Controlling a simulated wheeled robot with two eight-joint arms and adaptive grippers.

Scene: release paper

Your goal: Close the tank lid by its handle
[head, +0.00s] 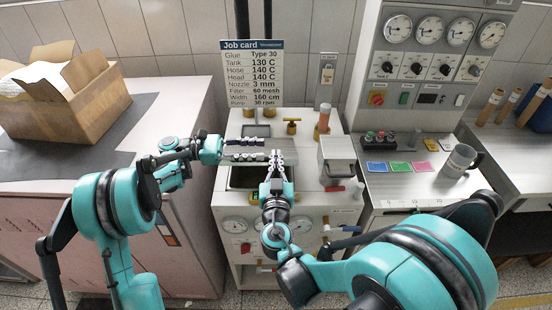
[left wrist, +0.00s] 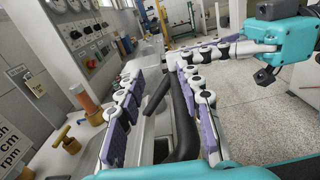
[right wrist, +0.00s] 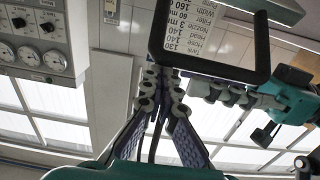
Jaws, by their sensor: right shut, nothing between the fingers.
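The tank (head: 243,178) stands in the middle of the head view with its dark rectangular opening showing. A grey panel that looks like the raised lid (head: 232,152) is behind the opening, largely covered by my left fingers. My left gripper (head: 265,150) reaches in from the left, open. In the left wrist view a black looped handle (left wrist: 186,125) lies between its spread fingers; contact cannot be told. My right gripper (head: 277,156) points away over the tank, shut and empty. The right wrist view shows its fingertips (right wrist: 164,82) together just below a black loop (right wrist: 205,67).
A job card (head: 252,70) stands behind the tank. Yellow valve handles (head: 292,127) and an orange-topped cylinder (head: 324,118) are at the back right. A white box-like unit (head: 338,155) is beside the opening. A cardboard box (head: 75,100) sits on the left cabinet.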

